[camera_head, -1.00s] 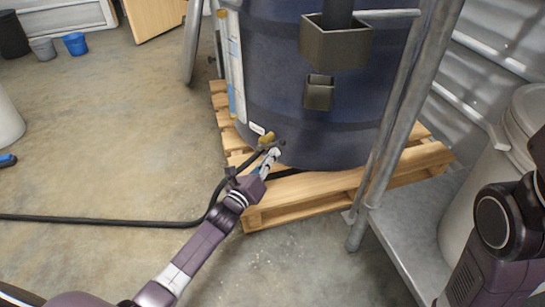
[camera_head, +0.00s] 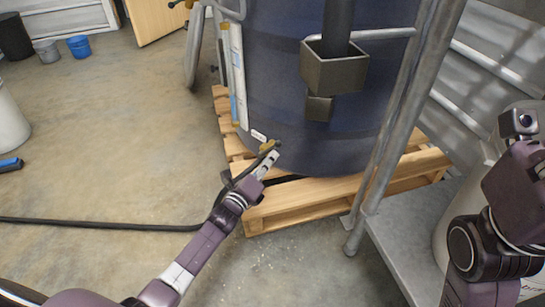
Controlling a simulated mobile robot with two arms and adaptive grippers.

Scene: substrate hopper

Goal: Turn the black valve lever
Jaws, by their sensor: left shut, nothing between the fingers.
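The dark blue hopper tank (camera_head: 290,90) stands on a wooden pallet (camera_head: 300,212). A small brass-coloured valve (camera_head: 268,146) sits low on the tank's left front, with a white label just above it. The black lever cannot be made out; my gripper and the black hose crowd that spot. My left gripper (camera_head: 269,158) reaches up from the lower left, its fingers shut and empty, right at the valve. I cannot tell whether they touch it. My right arm shows at the right edge, but its fingertips are not seen.
A black hose (camera_head: 110,224) runs along the floor from the left to near my left gripper. A slanting metal post (camera_head: 384,150) and a grey platform (camera_head: 405,245) stand right of the pallet. Blue (camera_head: 79,46) and grey (camera_head: 47,52) buckets stand far left. The left floor is mostly clear.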

